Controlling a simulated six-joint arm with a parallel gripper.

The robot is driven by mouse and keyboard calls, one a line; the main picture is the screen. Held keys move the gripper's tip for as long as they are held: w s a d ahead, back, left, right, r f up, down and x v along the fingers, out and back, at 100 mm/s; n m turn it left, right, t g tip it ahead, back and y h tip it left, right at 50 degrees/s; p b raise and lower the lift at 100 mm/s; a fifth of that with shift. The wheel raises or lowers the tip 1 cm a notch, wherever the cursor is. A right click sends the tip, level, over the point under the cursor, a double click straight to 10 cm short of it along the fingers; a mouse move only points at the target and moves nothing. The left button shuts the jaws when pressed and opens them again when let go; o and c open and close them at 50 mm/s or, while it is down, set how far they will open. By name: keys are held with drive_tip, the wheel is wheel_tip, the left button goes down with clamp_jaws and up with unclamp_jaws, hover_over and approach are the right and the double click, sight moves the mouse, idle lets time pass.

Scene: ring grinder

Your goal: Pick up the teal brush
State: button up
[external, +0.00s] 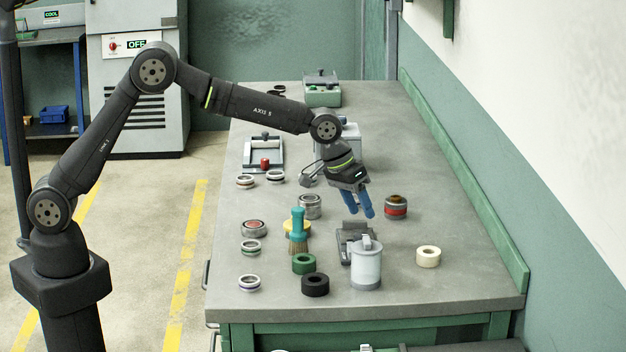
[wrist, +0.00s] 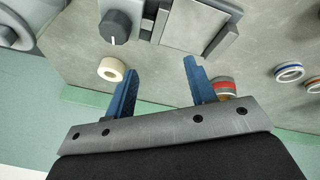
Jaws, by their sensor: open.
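The teal brush (external: 298,226) stands upright with its bristles down on the grey bench, in the external view. Its teal handle points up, and a yellow roll (external: 290,228) sits directly behind it. My gripper (external: 361,213) is open and empty, its two blue fingers pointing down to the right of the brush and apart from it. In the wrist view the open fingers (wrist: 160,68) have bare bench between them. The brush does not show in the wrist view.
A grey lidded canister (external: 366,268) and dark device (external: 352,240) stand right of the brush. Green (external: 304,264) and black (external: 315,285) rolls lie in front. A red-banded can (external: 396,207) and cream roll (external: 428,257) are farther right. Several metal rings lie left.

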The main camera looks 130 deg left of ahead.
drive_tip(key=s+d+n, duration=0.1)
drive_tip(key=s, duration=0.1)
drive_tip(key=s+d+n+h, duration=0.1)
drive_tip(key=s, duration=0.1)
drive_tip(key=s+d+f+n+t+h, duration=0.1)
drive_tip(key=s+n, duration=0.1)
drive_tip(key=shift+s+d+f, duration=0.1)
drive_tip(key=shift+s+d, duration=0.1)
drive_tip(key=shift+s, duration=0.2)
drive_tip(key=s+d+r+n+t+y, duration=0.1)
drive_tip(key=s+d+r+n+t, duration=0.3)
drive_tip(key=s+n, duration=0.5)
drive_tip(key=s+d+r+n+t, duration=0.2)
drive_tip(key=s+d+n+t, duration=0.4)
drive_tip(key=n, duration=0.4)
drive_tip(key=g, duration=0.1)
approach(303, 219)
drive_tip(key=x, duration=1)
drive_tip(key=shift+w+f, duration=0.15)
drive_tip(key=c, duration=1.1)
